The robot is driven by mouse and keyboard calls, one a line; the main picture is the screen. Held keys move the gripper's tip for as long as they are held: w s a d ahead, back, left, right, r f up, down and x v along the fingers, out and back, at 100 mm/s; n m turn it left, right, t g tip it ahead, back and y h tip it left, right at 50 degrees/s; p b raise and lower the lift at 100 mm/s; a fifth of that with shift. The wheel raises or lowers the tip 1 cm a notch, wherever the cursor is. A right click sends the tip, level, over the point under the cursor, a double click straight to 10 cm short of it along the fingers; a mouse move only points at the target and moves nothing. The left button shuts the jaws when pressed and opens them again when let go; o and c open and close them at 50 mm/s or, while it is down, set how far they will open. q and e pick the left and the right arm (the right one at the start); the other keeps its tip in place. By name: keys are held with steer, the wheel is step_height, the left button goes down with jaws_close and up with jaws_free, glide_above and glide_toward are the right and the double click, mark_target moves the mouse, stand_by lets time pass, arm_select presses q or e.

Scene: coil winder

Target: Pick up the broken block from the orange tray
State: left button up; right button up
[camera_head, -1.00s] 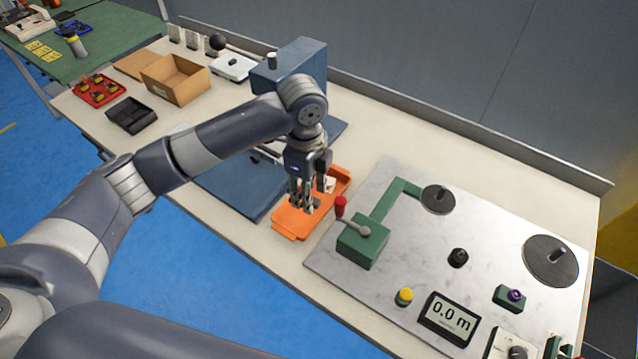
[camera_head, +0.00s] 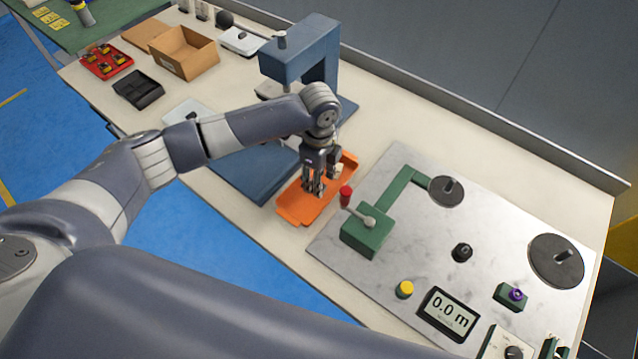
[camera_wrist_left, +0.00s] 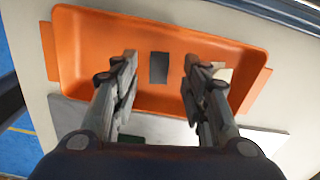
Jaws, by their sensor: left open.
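The orange tray (camera_head: 293,208) lies on the bench, left of the metal panel. In the left wrist view the tray (camera_wrist_left: 90,40) fills the upper middle. A small dark grey rectangular piece (camera_wrist_left: 159,67) lies in it, between the fingers in the picture. A cream-coloured piece (camera_wrist_left: 223,73) lies behind the right finger, partly hidden; it also shows in the head view (camera_head: 339,169). I cannot tell which piece is the broken block. My left gripper (camera_head: 315,190) points down over the tray, open and empty, its fingers (camera_wrist_left: 160,64) apart. My right gripper is not in view.
A blue press (camera_head: 297,50) stands behind the tray. The panel (camera_head: 400,240) right of it carries a green crank unit with a red knob (camera_head: 346,195), close to the tray. A cardboard box (camera_head: 185,55), a black tray (camera_head: 138,90) and a red tray (camera_head: 106,62) lie farther left.

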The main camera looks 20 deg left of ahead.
arm_select(q)
steer(key=shift+s+f, duration=0.1)
steer(key=shift+f, duration=0.75)
steer(key=shift+c, duration=0.8)
jaws_close()
arm_select(e)
steer(key=shift+s+d+r, duration=0.1)
steer(key=shift+d+r, duration=0.05)
steer(key=shift+d, duration=0.1)
